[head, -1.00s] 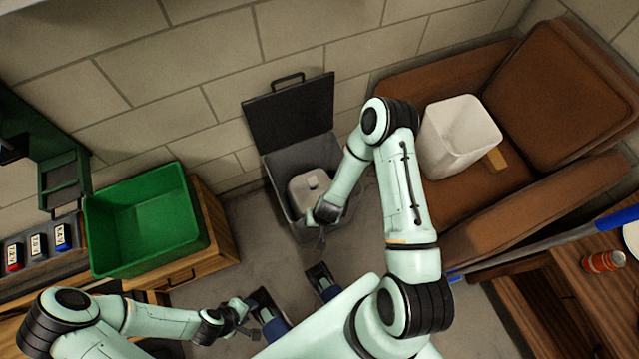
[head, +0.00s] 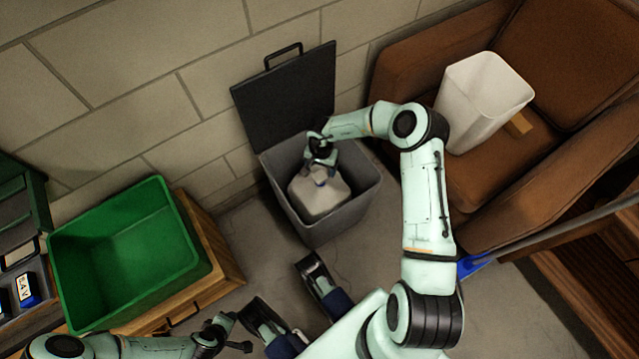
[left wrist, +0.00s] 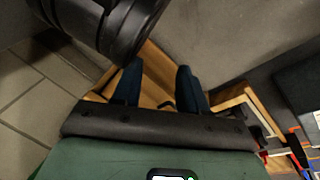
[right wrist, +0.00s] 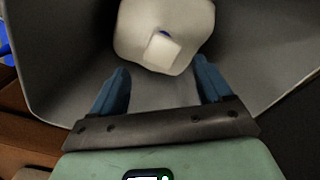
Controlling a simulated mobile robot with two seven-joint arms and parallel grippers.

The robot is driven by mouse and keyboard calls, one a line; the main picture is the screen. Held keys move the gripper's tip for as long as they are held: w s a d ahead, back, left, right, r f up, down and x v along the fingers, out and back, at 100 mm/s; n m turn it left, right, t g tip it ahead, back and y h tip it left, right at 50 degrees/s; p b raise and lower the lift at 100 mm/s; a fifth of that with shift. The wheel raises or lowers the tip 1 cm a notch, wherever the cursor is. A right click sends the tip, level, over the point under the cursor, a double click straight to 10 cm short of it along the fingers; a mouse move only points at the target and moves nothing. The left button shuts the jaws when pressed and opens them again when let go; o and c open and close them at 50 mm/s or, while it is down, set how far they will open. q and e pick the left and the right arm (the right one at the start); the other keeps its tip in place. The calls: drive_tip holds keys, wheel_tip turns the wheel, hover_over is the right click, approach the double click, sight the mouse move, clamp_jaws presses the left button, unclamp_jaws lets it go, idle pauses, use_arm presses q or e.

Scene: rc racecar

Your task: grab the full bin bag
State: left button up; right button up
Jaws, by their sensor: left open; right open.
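The full bin bag (head: 319,193) is a pale, bulging bag inside the grey bin (head: 347,215), whose dark lid (head: 288,98) stands open against the wall. In the right wrist view the bag (right wrist: 185,22) has a squarish pale top with a small blue spot. My right gripper (head: 321,170) is over the bin at the bag's top in the head view. Its fingers in the right wrist view (right wrist: 160,85) are apart with nothing between them, and the bag lies just beyond them. My left gripper (head: 240,333) is low at the left, open and empty in the left wrist view (left wrist: 158,85).
A green crate (head: 75,240) sits on a wooden cabinet (head: 215,255) to the left. A brown armchair (head: 560,60) holds a white open bin (head: 455,95) at the right. A blue-ended pole (head: 480,264) crosses the lower right.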

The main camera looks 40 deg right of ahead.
sight(320, 176)
wheel_tip(320, 176, down, 5)
drive_tip(key=shift+f+b, duration=0.1)
drive_tip(key=shift+b, duration=0.6)
drive_tip(key=f, duration=0.1)
drive_tip(key=f+b, duration=0.1)
drive_tip(key=f, duration=0.1)
drive_tip(key=f+b, duration=0.1)
drive_tip(key=f, duration=0.1)
drive_tip(key=shift+w+d+f, duration=0.1)
drive_tip(key=shift+w+f, duration=0.05)
drive_tip(key=shift+w, duration=0.15)
use_arm(q)
drive_tip(key=s+a+f+g, duration=0.1)
drive_tip(key=s+f+g, duration=0.2)
drive_tip(key=s+f, duration=0.2)
drive_tip(key=s, duration=0.3)
drive_tip(key=shift+f, duration=0.35)
use_arm(e)
clamp_jaws()
